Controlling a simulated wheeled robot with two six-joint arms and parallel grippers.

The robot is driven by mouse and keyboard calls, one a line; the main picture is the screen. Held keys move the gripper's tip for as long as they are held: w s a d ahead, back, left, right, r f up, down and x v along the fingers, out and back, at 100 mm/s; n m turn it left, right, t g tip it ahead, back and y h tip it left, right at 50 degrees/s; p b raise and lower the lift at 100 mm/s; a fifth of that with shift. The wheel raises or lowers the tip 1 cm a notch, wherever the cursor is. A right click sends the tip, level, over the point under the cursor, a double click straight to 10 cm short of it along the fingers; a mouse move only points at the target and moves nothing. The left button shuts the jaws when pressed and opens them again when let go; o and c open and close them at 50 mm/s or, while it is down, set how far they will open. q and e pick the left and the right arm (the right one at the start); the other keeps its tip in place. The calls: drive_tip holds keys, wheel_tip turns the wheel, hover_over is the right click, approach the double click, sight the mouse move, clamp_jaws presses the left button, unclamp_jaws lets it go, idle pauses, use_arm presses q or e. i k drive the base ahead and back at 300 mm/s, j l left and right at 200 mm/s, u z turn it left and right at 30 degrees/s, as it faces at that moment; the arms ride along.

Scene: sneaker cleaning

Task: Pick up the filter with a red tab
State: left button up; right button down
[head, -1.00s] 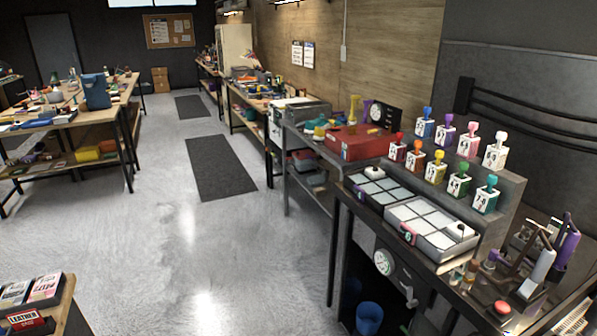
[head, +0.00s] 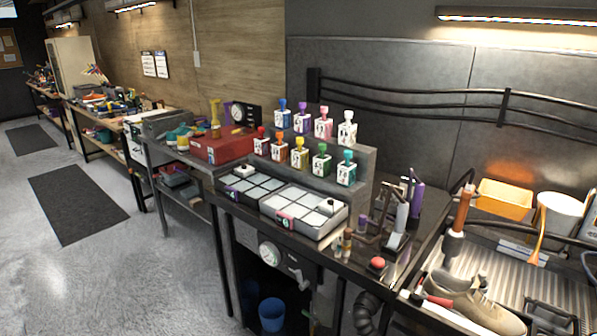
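In the head view, two shallow gridded trays lie side by side on the dark bench at the centre. The right tray (head: 318,212) has a small reddish tab (head: 284,221) on its front edge, and a small dark knob stands at its right end. The left tray (head: 262,179) has a purple tab (head: 231,191) and a white knob at its back. I cannot tell from this distance whether either tray is the filter. No other part with a red tab is clear. Neither of my grippers is in view.
Several coloured stamp-like bottles (head: 300,152) stand on a stepped rack behind the trays. A red box (head: 222,148) sits to the left. A red button (head: 377,263) and small bottles are to the right. A sneaker (head: 480,305) lies in the sink area.

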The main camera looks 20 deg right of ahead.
sight(394, 200)
drive_tip(key=z, duration=2.15)
